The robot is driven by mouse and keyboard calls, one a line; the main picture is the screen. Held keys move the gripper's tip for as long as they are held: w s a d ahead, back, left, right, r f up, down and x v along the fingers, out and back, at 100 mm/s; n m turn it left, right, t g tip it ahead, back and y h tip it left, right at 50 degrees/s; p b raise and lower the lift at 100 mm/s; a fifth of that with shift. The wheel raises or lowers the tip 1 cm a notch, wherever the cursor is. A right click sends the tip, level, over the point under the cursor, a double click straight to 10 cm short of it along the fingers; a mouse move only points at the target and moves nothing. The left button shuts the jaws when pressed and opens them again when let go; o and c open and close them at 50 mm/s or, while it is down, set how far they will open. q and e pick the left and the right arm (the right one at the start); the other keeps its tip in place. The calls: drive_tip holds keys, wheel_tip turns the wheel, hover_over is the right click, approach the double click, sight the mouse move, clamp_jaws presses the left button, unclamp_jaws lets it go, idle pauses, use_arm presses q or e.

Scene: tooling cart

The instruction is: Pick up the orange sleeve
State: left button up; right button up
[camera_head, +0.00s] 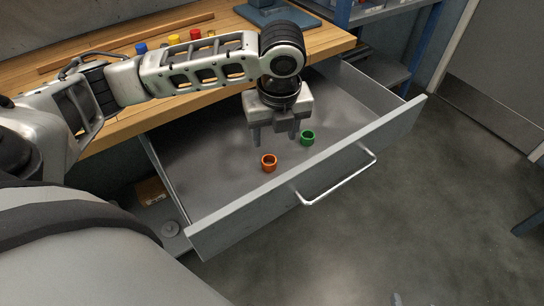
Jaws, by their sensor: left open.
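The orange sleeve (269,163) is a small ring standing on the bottom of the open drawer (210,165), near the drawer's front. A similar green sleeve (307,138) stands to its right and a little farther back. My left gripper (275,142) points down into the drawer, with its two fingers apart and nothing visible between them. It is just behind the orange sleeve in the picture and left of the green one. Whether the fingertips touch the drawer bottom I cannot tell.
The drawer front with its handle (340,180) faces the open floor (400,220). Above and behind is the wooden worktop (215,80) with blue, yellow and red small parts (174,39) and a blue base (277,12). The drawer's walls bound the space around the gripper.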

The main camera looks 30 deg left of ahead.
use_arm(q)
hover_over(269, 157)
drive_tip(key=s+d, duration=0.2)
drive_tip(key=d, duration=0.1)
drive_tip(key=f, duration=0.5)
drive_tip(key=shift+a+f, duration=0.15)
drive_tip(key=shift+a, duration=0.05)
drive_tip(key=shift+w+a+f+b, duration=0.1)
drive_tip(key=shift+a+f+b, duration=0.15)
drive_tip(key=shift+f, duration=0.6)
drive_tip(key=shift+w+a+f+b, duration=0.15)
drive_tip(key=shift+a+f, duration=0.15)
drive_tip(key=shift+f, duration=0.6)
drive_tip(key=shift+w+a+f+b, duration=0.1)
drive_tip(key=shift+a+f+b, duration=0.15)
drive_tip(key=shift+f, duration=0.6)
drive_tip(key=c, duration=1)
